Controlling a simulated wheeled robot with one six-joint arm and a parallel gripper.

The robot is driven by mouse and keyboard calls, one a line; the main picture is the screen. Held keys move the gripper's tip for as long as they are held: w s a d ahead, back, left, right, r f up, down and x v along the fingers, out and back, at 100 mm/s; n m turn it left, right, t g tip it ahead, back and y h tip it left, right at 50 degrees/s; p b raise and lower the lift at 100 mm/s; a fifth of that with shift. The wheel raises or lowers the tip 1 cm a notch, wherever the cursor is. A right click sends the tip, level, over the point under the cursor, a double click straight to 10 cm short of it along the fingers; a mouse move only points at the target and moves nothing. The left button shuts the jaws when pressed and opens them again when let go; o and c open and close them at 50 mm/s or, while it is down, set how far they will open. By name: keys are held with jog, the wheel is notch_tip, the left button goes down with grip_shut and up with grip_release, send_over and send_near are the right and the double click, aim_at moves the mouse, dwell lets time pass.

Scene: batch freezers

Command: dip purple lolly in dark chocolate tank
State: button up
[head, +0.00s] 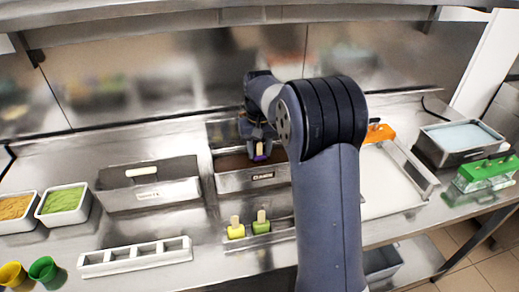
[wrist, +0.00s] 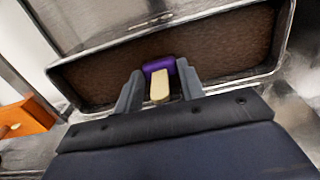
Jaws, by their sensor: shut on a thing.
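My gripper (head: 262,148) is over the dark chocolate tank (head: 235,184), a steel tank with a label on its front and brown chocolate inside. It is shut on the stick of the purple lolly (head: 260,158). In the wrist view, my gripper (wrist: 159,92) has its fingers on either side of the pale stick, and the purple lolly (wrist: 158,66) points away from me against the brown surface of the tank (wrist: 63,74). I cannot tell whether the lolly touches the chocolate.
Another labelled steel tank (head: 150,194) stands left of it. In front are two yellow-green lollies (head: 262,226) in a tray and an empty white rack (head: 135,258). Right are a white tray (head: 395,190), an orange object (head: 380,133) and a green mould (head: 487,172). Tubs (head: 63,203) and cups (head: 43,268) are left.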

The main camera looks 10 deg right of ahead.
jog(key=shift+r+p, duration=2.7)
jog(key=shift+r, duration=0.65)
jog(key=shift+r, duration=0.15)
notch_tip(320, 180, up, 2)
jog(key=shift+r+p, duration=0.15)
jog(key=shift+p, duration=1)
jog(key=shift+r, duration=1.2)
